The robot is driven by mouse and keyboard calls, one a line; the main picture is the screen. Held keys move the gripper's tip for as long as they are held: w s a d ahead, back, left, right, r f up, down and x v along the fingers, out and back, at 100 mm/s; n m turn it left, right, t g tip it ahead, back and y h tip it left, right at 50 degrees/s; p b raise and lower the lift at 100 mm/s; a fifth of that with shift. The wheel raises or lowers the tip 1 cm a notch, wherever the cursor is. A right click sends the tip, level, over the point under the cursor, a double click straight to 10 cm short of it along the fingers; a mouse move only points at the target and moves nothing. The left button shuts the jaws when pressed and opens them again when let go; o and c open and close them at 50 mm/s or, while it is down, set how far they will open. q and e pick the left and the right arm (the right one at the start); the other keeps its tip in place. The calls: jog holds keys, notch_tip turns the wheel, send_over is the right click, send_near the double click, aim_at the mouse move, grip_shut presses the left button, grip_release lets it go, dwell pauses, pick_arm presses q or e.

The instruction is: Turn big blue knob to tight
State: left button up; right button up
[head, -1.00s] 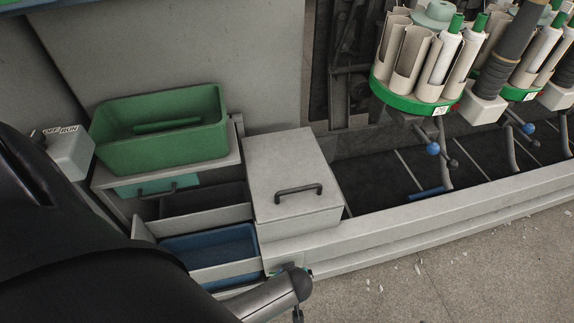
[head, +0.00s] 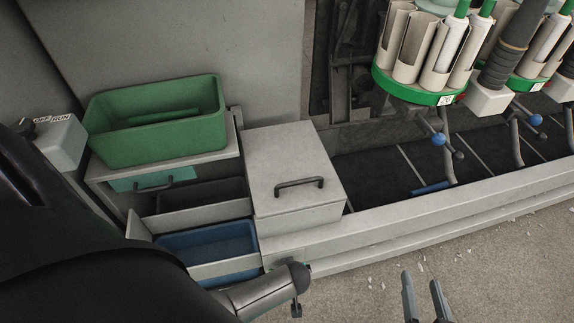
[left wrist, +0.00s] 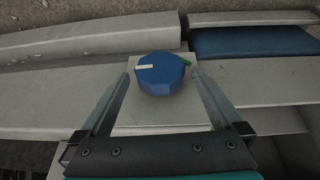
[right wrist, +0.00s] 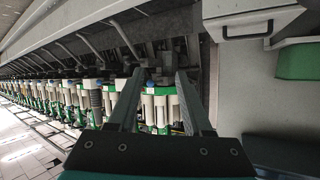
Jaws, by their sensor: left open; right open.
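The big blue knob (left wrist: 158,76) shows in the left wrist view on a pale square plate (left wrist: 155,116). A white pointer line on its face points left in that view, and a small green mark sits by its upper right side. My left gripper (left wrist: 160,72) is open, with one finger on each side of the knob; I cannot tell whether they touch it. The knob and left gripper are hidden in the head view. My right gripper (head: 423,284) is open and empty over the floor; its fingers also show in the right wrist view (right wrist: 159,74).
An OFF/RUN switch box (head: 60,142) is at the left. Spindle carousels (head: 415,93) hang at upper right.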

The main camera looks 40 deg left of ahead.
pick_arm(q)
jog(key=shift+b+x, duration=0.55)
jog(key=shift+x, duration=0.25)
jog(key=shift+w+a+f+b, duration=0.15)
jog(key=shift+w+f+b, duration=0.05)
jog(key=shift+f+b, duration=0.3)
pick_arm(e)
jog(key=shift+s+a+r+m+t+y, duration=0.2)
jog(key=shift+s+a+r+t+y, duration=0.15)
jog(key=shift+a+r+t, duration=0.4)
jog(key=shift+s+a+r+m+t+y, duration=0.2)
jog(key=shift+a+r+t+y, duration=0.2)
jog(key=shift+t, duration=0.65)
pick_arm(q)
jog(key=c, duration=1.2)
jog(key=shift+w+g+y, duration=0.1)
jog(key=shift+g+y, duration=0.3)
jog(key=shift+f+m+g+y, duration=0.1)
jog(key=shift+m+g+y, duration=0.2)
jog(key=shift+g+y, duration=0.3)
pick_arm(e)
jog(key=shift+r, duration=0.1)
pick_arm(q)
jog(key=shift+g, duration=0.3)
jog(key=shift+d, duration=0.2)
